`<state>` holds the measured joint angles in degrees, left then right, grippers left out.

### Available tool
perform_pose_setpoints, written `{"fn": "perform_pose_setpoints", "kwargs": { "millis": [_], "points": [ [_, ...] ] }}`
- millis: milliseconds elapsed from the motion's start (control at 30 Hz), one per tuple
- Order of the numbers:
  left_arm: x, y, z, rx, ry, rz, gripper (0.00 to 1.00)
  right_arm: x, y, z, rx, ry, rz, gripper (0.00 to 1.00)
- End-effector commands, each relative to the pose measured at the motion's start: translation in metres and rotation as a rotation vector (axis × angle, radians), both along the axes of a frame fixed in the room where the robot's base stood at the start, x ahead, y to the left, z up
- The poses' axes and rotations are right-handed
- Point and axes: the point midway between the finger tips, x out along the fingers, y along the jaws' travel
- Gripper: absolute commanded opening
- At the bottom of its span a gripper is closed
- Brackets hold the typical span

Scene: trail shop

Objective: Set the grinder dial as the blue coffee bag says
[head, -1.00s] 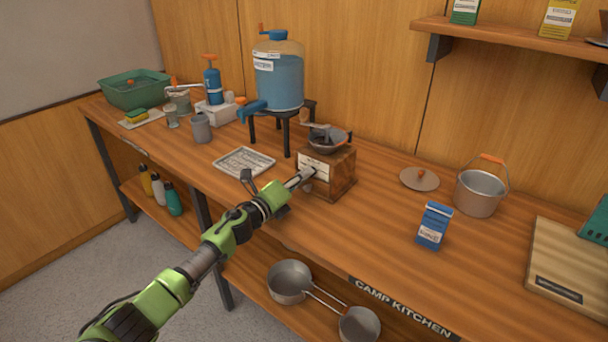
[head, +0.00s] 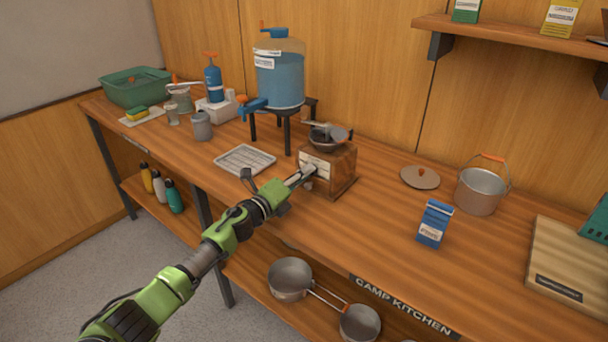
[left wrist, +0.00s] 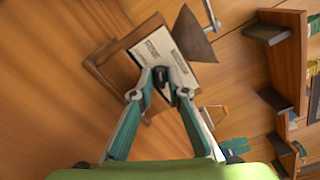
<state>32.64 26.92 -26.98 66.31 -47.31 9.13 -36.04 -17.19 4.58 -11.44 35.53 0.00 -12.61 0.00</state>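The wooden grinder (head: 340,170) stands on the counter with a metal hopper and crank on top and a pale plate on its front. Its dark dial (left wrist: 161,76) sits on that plate in the left wrist view. My left gripper (head: 306,173) is at the grinder's front; the left wrist view shows its fingertips (left wrist: 163,80) closed in on both sides of the dial, seemingly touching it. The fingers hide the dial's setting in the head view. The blue coffee bag (head: 434,224) stands upright right of the grinder; its print is too small to read. My right gripper is out of view.
A blue water jug (head: 279,75) on a stand is behind the grinder, and a metal rack (head: 245,160) lies left of it. A lid (head: 420,177), a pot (head: 480,191) and a board (head: 572,260) are to the right. Counter between grinder and bag is clear.

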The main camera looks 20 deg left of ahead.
Motion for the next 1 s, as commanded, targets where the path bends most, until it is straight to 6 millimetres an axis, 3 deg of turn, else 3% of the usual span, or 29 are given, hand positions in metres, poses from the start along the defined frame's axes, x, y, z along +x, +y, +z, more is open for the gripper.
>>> {"fn": "perform_pose_setpoints", "kwargs": {
  "millis": [267, 700, 1000],
  "points": [
    [-0.015, 0.006, -0.001, 0.003, 0.0, 0.0, 0.15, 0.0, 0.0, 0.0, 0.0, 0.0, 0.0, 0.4],
    [-0.087, 0.032, -0.002, 0.001, 0.003, -0.001, 0.15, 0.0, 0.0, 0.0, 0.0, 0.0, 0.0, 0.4],
    [-0.111, 0.041, 0.0, -0.001, 0.0, 0.0, 0.15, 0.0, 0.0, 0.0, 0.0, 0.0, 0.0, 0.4]
  ]
}}
